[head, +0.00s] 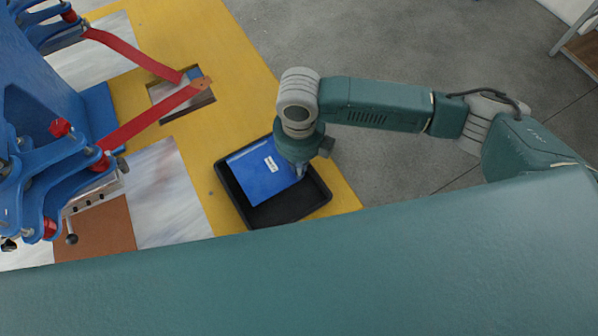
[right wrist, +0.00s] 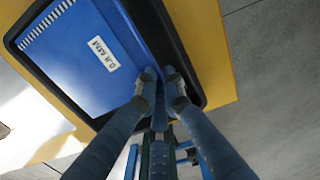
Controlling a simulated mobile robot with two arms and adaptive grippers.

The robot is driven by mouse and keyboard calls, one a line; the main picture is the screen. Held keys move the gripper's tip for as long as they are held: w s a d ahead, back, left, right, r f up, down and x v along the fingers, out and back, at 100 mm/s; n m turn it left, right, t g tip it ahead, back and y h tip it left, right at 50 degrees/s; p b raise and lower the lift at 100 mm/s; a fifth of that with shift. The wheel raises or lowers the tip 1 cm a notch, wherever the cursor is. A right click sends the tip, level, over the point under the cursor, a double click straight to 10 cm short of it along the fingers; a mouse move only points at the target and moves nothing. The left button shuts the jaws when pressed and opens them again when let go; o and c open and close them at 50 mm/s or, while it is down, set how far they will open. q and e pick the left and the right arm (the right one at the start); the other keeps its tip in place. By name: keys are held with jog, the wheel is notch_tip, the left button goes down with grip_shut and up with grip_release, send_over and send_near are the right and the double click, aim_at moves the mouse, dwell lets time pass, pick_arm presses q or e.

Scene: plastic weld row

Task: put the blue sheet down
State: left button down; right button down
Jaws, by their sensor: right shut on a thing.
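The blue sheet (head: 262,172) is a flat blue piece with a white label. In the head view it lies over the left part of a black tray (head: 316,195), inside or just above its rim; I cannot tell if it touches the floor of the tray. My right gripper (head: 299,172) is at the sheet's right edge, pointing down. In the right wrist view the sheet (right wrist: 85,55) fills the upper left, and the fingertips of my right gripper (right wrist: 160,76) are shut on its edge. My left gripper is not in view.
The tray stands on a yellow table (head: 222,125) near its right edge. Blue machines with red levers (head: 150,118) stand to the left, beside pale panels and a brown plate (head: 97,230). Grey floor is open to the right.

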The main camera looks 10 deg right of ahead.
notch_tip(320, 180, down, 4)
jog(key=shift+f, duration=0.25)
jog(key=c, duration=2.3)
grip_release()
jog(key=shift+f, duration=0.15)
jog(key=shift+o, duration=0.6)
jog(key=shift+r, duration=0.3)
notch_tip(320, 180, up, 12)
jog(key=b, duration=0.1)
jog(key=shift+s+f, duration=0.15)
